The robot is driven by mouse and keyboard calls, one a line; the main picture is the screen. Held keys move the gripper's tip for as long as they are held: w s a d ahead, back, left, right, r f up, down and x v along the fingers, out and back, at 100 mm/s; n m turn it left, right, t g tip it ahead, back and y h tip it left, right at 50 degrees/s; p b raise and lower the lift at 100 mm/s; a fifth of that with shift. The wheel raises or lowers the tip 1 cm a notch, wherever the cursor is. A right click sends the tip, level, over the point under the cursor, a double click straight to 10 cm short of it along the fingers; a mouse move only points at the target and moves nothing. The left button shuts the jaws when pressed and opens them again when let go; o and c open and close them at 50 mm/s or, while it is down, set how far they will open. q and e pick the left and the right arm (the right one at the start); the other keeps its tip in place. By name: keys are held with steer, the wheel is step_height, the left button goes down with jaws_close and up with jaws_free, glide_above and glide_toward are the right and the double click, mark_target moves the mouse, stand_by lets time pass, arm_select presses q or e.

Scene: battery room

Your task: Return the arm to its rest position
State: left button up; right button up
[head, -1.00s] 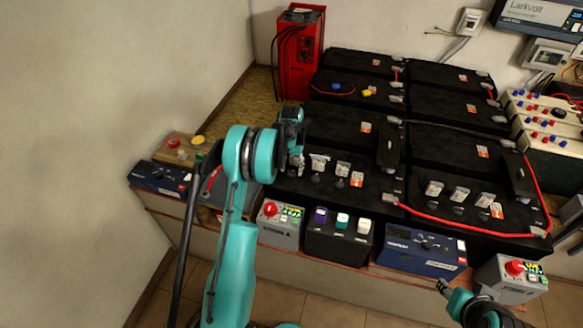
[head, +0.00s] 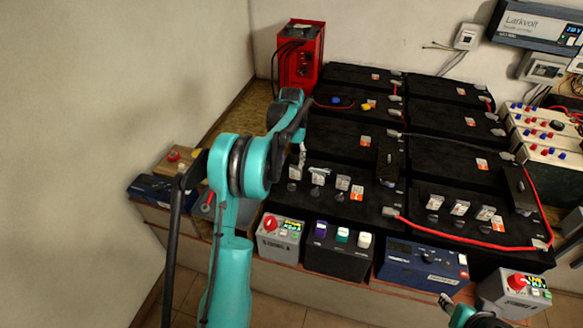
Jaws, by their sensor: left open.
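My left arm is teal and comes up from the bottom, bends at a large joint and reaches over the batteries. My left gripper (head: 301,160) hangs near the left end of the black battery bank (head: 340,138), just above a row of small terminal switches (head: 318,176). It is open, and nothing shows between its fingers. Part of it is hidden behind my own wrist. My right gripper (head: 446,302) is at the bottom right, in front of a blue box (head: 425,264); it is small, and its fingers cannot be made out.
A red charger (head: 301,55) stands at the back left. Along the front edge sit a grey box with a red button (head: 280,238), a black box with coloured caps (head: 338,250) and another grey box (head: 515,295). A red cable (head: 465,238) runs over the batteries at right.

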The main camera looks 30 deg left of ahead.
arm_select(q)
steer(key=shift+r, duration=0.2)
stand_by(0.4)
steer(key=s+d+r+m+t, duration=0.1)
steer(key=s+d+r+t, duration=0.2)
steer(key=s+d+r, duration=0.9)
steer(key=s+d+f+t, duration=0.1)
steer(key=s+d, duration=0.3)
steer(key=s, duration=0.4)
steer(key=s+d+f+m+t, duration=0.1)
steer(key=s+d+t, duration=0.2)
steer(key=s, duration=0.6)
steer(key=shift+s+d+f+m, duration=0.25)
steer(key=shift+d+m, duration=0.05)
steer(key=shift+d, duration=0.95)
